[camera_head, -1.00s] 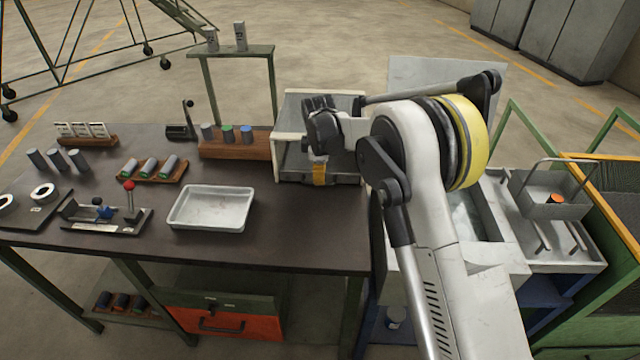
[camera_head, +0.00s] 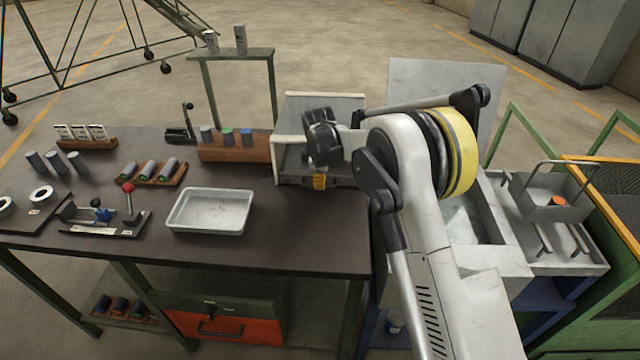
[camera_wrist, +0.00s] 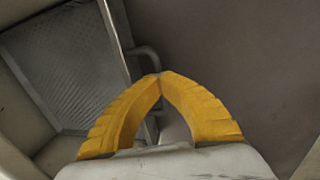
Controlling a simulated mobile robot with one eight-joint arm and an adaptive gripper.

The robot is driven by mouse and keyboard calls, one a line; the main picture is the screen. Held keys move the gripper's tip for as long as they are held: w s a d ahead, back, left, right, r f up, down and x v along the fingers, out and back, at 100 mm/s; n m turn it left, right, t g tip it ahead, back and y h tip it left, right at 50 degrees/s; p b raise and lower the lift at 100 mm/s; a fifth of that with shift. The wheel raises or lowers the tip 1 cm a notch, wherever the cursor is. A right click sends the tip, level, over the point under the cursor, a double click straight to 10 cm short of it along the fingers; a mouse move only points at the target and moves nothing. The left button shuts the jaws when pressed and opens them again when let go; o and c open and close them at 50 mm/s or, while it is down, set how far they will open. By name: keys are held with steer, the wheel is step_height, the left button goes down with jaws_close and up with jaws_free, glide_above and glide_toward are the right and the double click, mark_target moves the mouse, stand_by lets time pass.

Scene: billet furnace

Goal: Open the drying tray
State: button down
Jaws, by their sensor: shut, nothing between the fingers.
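The drying tray appears to be the mesh-bottomed metal tray (camera_wrist: 70,62) at the left of the wrist view, inside a pale box (camera_head: 290,98). A curved grey bar handle (camera_wrist: 149,54) sticks out from its edge. My gripper (camera_wrist: 157,78) has its yellow fingers closed to a point, with the tips at the lower end of this handle. Whether they touch it I cannot tell. In the head view my gripper (camera_head: 320,183) is low in front of the box, and my wrist hides much of the box's front and the tray.
A white basin (camera_head: 210,208) lies on the dark bench (camera_head: 290,230) left of the box. A wooden block (camera_head: 232,152) with several cylinders adjoins the box. A lidded metal tank (camera_head: 470,215) stands right of the bench, under my arm. The bench's front right is clear.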

steer(key=s, duration=0.6)
steer(key=s+b, duration=0.1)
steer(key=s, duration=1.3)
steer(key=shift+s+a, duration=0.1)
steer(key=shift+a, duration=0.25)
steer(key=c, duration=1.8)
jaws_free()
steer(key=r, duration=0.4)
steer(key=s+r, duration=0.1)
steer(key=r, duration=0.2)
steer(key=s+r, duration=0.1)
steer(key=r, duration=0.3)
steer(key=shift+s+r, duration=0.15)
steer(key=shift+r, duration=0.2)
steer(key=s+d+r+m+t, duration=0.1)
steer(key=s+d+r+m, duration=0.1)
steer(key=s+d+m, duration=0.3)
steer(key=s+d+r+m+t, duration=0.2)
steer(key=s+d+m, duration=0.4)
steer(key=d, duration=0.3)
steer(key=s+d+r+m+t, duration=0.2)
steer(key=s+d+m, duration=0.3)
steer(key=d, duration=0.3)
steer(key=shift+s+r+m, duration=0.15)
steer(key=shift+r+m, duration=0.65)
